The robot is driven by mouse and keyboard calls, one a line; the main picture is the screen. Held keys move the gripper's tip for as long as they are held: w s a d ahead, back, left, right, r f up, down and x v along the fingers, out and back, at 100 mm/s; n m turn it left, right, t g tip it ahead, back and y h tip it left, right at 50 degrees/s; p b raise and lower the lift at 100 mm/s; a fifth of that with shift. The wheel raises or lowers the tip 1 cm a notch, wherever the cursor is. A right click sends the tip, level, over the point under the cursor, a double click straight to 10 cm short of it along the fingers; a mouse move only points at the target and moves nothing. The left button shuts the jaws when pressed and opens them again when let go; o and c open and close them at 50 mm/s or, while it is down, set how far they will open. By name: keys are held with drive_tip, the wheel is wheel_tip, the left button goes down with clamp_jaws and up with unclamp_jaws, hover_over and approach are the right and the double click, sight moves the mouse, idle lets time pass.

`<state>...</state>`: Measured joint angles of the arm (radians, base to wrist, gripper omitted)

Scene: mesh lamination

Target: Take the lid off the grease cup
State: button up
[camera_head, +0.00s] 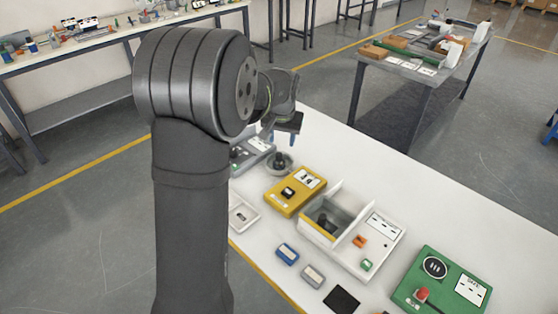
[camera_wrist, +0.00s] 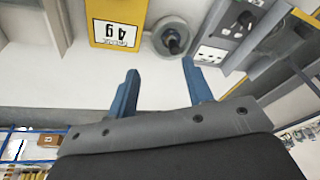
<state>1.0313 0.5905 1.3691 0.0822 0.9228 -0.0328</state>
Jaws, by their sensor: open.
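A round grey cup (camera_head: 290,166) stands on the white table beside a yellow box; it also shows at the top of the wrist view (camera_wrist: 158,36). A dark knobbed piece (camera_head: 280,158), which looks like its lid, sits in the middle of it and shows in the wrist view too (camera_wrist: 173,42). My gripper (camera_head: 281,140) is above and behind the cup in the head view. Its two blue fingers (camera_wrist: 160,70) are apart with nothing between them. The cup lies beyond the fingertips, with no contact visible.
The yellow box (camera_head: 297,200) with a grease label is close on one side of the cup. A grey device (camera_head: 250,152) with a white label is close on the other. An open-topped bin (camera_head: 333,215) and a green box (camera_head: 440,285) stand further right. Behind the cup, the table is bare.

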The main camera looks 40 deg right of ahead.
drive_tip(key=w+d+r+n+t+h, duration=0.1)
drive_tip(key=w+n, duration=0.2)
hover_over(279, 154)
drive_tip(key=s+a, duration=0.2)
wheel_tip(279, 154, down, 10)
drive_tip(key=shift+w+a+f, duration=0.1)
drive_tip(key=shift+a, duration=0.05)
drive_tip(key=shift+x, duration=3)
clamp_jaws()
